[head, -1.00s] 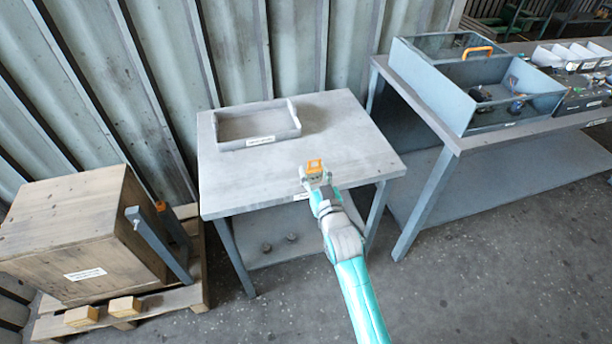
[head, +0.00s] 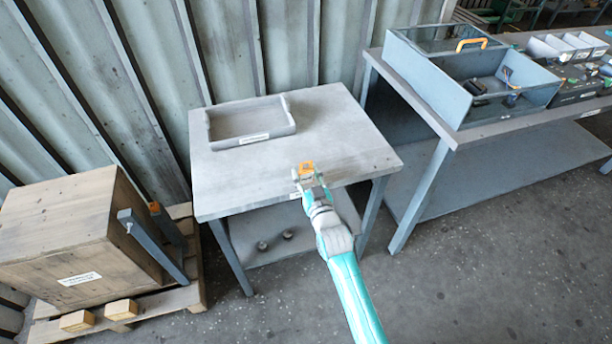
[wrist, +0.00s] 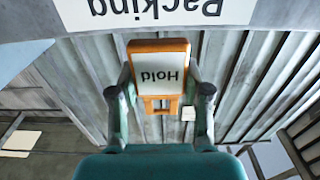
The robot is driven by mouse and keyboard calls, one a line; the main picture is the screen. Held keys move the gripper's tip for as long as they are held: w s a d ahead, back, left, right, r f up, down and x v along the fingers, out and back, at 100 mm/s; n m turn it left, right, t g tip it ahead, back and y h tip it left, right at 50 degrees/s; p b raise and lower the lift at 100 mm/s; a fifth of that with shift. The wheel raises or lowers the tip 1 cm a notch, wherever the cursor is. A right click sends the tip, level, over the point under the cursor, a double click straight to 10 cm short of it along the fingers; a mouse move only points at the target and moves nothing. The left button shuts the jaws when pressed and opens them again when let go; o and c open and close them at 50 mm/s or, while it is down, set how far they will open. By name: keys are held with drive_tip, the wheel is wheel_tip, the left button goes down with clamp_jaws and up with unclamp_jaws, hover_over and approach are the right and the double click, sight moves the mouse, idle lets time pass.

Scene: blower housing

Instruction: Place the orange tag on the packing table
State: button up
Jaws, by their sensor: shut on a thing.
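The orange tag (head: 306,166) is in my gripper (head: 305,176) near the front edge of the grey packing table (head: 345,135). In the wrist view the tag (wrist: 158,52) has an orange frame and a white face reading "Hold", upside down. The two fingers of my gripper (wrist: 158,90) are shut on its sides. The table's edge, with a white label reading "Packing" (wrist: 155,10), crosses the top of the wrist view. I cannot tell how high the tag is above the tabletop, or whether it touches.
A shallow grey tray (head: 250,122) sits at the table's back left. The tabletop's middle and right are clear. A wooden crate (head: 70,235) on a pallet stands at left. A second bench (head: 470,135) at right bears a grey bin (head: 440,90) and small parts trays.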

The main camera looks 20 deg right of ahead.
drive_tip(key=shift+f, duration=0.4)
drive_tip(key=shift+f, duration=0.15)
drive_tip(key=o, duration=1.1)
drive_tip(key=s, duration=1.2)
drive_tip(key=shift+f, duration=0.1)
